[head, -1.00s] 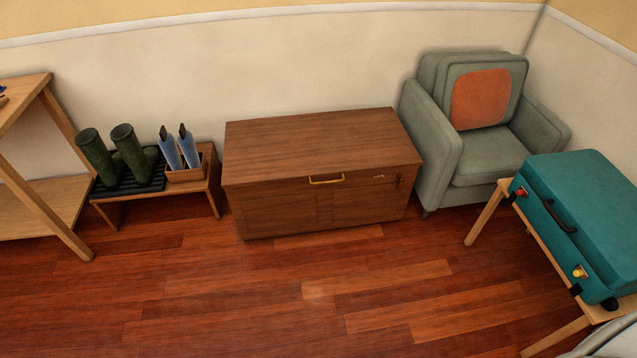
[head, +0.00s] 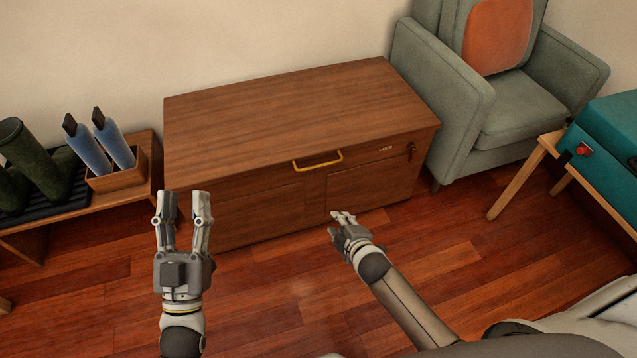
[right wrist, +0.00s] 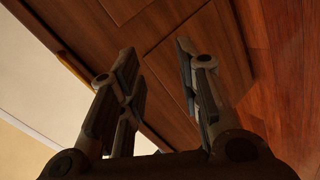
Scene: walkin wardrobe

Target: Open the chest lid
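The brown wooden chest (head: 290,112) stands against the wall in the head view, its lid shut. A yellow handle (head: 318,163) is at the lid's front edge. A small lock with a key (head: 411,149) sits at the front's right end. My left gripper (head: 184,196) is open and empty in front of the chest's left part, apart from the handle. My right gripper (head: 342,217) is low in front of the chest, below the handle. In the right wrist view its fingers (right wrist: 155,60) are spread and empty, with the chest's front panels (right wrist: 160,35) beyond them.
A grey armchair (head: 455,110) stands close at the chest's right. A low bench (head: 150,155) with boots and blue bottle-like items stands at its left. A teal case (head: 610,130) lies on a wooden stand (head: 520,178) at the right. The floor in front of the chest is clear.

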